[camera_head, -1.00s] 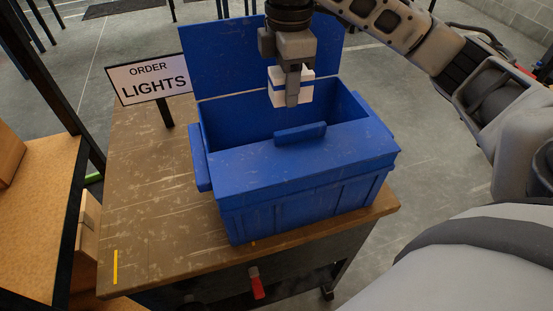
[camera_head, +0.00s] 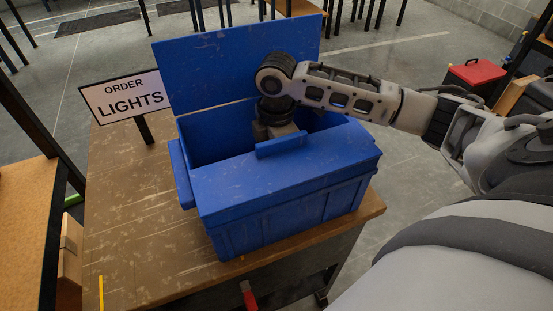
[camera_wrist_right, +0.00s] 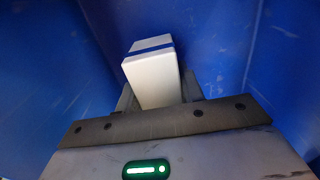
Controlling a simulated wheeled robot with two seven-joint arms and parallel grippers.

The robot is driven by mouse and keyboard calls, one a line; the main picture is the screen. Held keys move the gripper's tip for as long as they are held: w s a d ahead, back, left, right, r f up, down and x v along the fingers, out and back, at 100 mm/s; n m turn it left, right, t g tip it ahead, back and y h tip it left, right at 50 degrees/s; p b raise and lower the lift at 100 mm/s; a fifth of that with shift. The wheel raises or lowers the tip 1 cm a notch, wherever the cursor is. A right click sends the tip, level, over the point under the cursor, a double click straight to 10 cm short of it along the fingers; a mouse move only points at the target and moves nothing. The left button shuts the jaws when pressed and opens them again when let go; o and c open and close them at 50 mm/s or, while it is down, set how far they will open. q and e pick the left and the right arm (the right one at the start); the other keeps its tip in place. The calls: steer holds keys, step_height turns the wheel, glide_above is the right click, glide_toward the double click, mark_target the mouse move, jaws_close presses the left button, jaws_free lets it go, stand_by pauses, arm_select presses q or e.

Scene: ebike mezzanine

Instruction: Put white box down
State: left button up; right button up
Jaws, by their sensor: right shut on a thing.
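The white box (camera_wrist_right: 153,80) with a blue stripe is between the fingers of my right gripper (camera_wrist_right: 157,92) in the right wrist view, with blue walls around it. In the head view my right gripper (camera_head: 276,128) reaches down into the open blue bin (camera_head: 285,195). The front part of the bin hides the fingertips and the white box there. I cannot tell whether the box touches the bin's floor. My left gripper is not in view.
The bin stands on a worn wooden table (camera_head: 130,225), its rear lid (camera_head: 215,70) raised. An "ORDER LIGHTS" sign (camera_head: 125,97) stands behind left. A wooden shelf (camera_head: 25,215) is at the left. A red-topped case (camera_head: 475,72) is at the back right.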

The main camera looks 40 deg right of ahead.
steer(key=shift+f, duration=1.9)
steer(key=shift+f, duration=0.15)
steer(key=o, duration=1)
steer(key=shift+o, duration=0.2)
step_height(320, 180, up, 12)
steer(key=shift+r, duration=0.2)
